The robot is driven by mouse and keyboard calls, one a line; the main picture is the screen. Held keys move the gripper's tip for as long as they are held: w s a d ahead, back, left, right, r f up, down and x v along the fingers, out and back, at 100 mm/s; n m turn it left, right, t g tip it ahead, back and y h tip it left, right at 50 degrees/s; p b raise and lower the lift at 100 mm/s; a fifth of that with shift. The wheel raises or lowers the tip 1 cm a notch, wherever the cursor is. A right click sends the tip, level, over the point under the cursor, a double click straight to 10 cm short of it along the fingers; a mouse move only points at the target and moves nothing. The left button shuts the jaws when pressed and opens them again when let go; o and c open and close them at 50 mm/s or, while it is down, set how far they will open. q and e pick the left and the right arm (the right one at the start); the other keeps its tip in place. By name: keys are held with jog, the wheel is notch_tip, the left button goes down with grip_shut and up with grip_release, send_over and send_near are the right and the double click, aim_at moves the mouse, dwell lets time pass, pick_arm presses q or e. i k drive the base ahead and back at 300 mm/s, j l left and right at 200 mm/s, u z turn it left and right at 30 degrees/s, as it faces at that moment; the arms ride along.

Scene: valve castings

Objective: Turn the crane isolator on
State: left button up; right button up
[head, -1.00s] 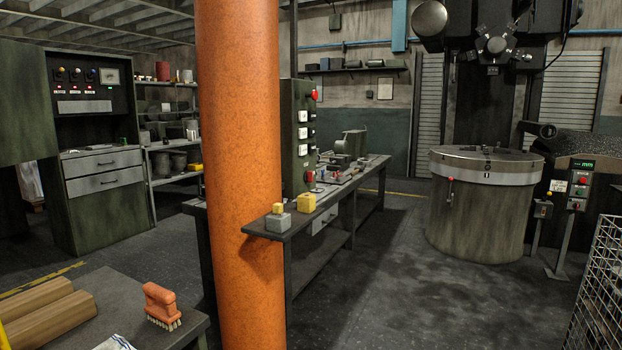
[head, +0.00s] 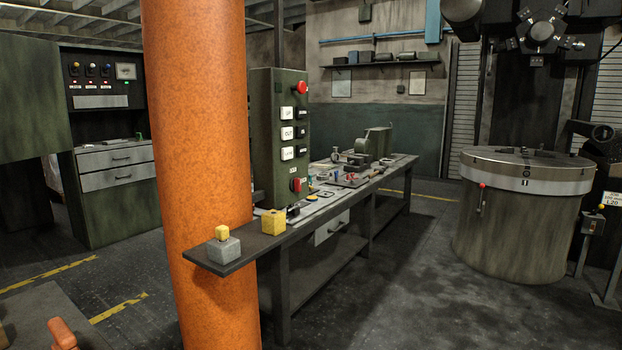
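A green control box (head: 262,140) stands at the workbench, just right of the orange column. It has a round red button (head: 302,88) at its top and white and black labelled push buttons (head: 287,133) down its front. Low on its front is a red switch handle (head: 297,185) with a small label above it. This looks like the isolator, but the label is too small to read and I cannot tell its on or off setting. Neither of my grippers is in view.
A yellow block (head: 273,222) and a grey block (head: 224,249) lie on the bench's near end. A round machine table (head: 520,215) stands right. Floor between them is clear.

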aim_at(295, 184)
jog(key=i+l, duration=0.2)
jog(key=l, duration=0.15)
jog(key=i+l+u, duration=0.15)
jog(key=l, duration=0.2)
jog(key=i+l, duration=0.2)
jog(key=l, duration=0.15)
jog(key=i+l+u, duration=0.15)
jog(key=l, duration=0.2)
jog(key=i+l, duration=0.15)
jog(key=l, duration=0.25)
jog(key=u, duration=0.05)
